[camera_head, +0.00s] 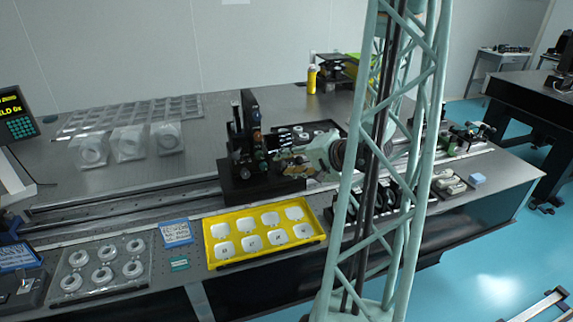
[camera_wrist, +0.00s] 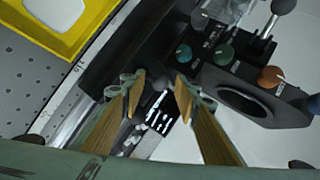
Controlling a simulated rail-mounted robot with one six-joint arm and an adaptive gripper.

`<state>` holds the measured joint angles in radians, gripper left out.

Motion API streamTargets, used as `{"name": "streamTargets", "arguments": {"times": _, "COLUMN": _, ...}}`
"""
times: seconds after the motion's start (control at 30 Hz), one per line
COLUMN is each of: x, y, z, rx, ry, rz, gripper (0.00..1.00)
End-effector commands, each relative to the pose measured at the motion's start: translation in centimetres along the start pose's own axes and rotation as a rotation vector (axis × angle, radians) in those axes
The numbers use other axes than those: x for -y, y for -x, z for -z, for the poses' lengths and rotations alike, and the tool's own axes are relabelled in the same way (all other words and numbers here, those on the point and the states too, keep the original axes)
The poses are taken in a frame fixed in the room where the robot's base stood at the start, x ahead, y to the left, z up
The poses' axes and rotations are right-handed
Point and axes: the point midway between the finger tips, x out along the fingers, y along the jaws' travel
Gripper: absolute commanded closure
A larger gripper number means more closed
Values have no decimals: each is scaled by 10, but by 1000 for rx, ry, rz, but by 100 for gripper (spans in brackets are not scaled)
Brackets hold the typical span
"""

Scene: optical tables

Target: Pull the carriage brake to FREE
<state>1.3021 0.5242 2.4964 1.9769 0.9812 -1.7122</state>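The black carriage (camera_head: 262,185) sits on the rail across the table, with an upright black plate and several small knobs.
A yellow tray (camera_head: 214,262) of white pieces lies in front of the carriage. A clear plate of rings (camera_head: 62,290) lies left of it. Bagged rings (camera_head: 128,143) stand at the back left. A dark rack (camera_head: 349,232) stands right of the tray, partly behind my lattice column.

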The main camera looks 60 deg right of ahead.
Motion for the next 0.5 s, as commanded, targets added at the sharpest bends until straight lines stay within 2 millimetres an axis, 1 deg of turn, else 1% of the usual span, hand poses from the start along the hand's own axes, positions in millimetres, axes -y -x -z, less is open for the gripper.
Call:
{"name": "streamTargets", "arguments": {"times": 0.27, "x": 0, "y": 2, "z": 1, "rx": -1, "ry": 0, "rz": 0, "gripper": 71}}
{"name": "streamTargets", "arguments": {"times": 0.5, "x": 0, "y": 13, "z": 1, "rx": -2, "ry": 0, "rz": 0, "gripper": 71}}
